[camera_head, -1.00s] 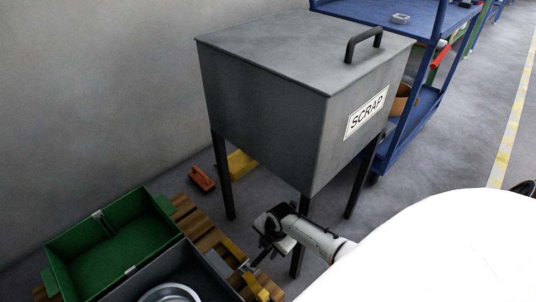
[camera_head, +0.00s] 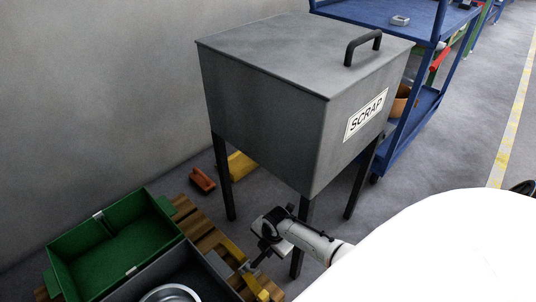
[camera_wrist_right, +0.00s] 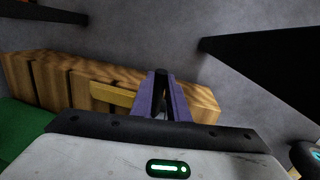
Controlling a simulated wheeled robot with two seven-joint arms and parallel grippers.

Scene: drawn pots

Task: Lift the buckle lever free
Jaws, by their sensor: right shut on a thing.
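A yellow strap (camera_head: 235,251) crosses the wooden pallet, and part of it also shows in the right wrist view (camera_wrist_right: 112,94). My right gripper (camera_head: 254,265) reaches down to the strap beside the dark grey crate. In the right wrist view its purple fingers (camera_wrist_right: 161,92) are close together over the pallet's edge, shut on a small dark piece, which I take for the buckle lever (camera_wrist_right: 161,82). The fingers hide most of this piece, and the rest of the buckle cannot be made out. My left gripper is not in view.
The pallet (camera_head: 206,236) carries a green crate (camera_head: 64,243) and a dark grey crate (camera_head: 128,286) with a round metal part (camera_head: 170,294). A grey scrap bin (camera_head: 262,125) on black legs stands close behind my right arm. A blue cart (camera_head: 393,150) stands beyond.

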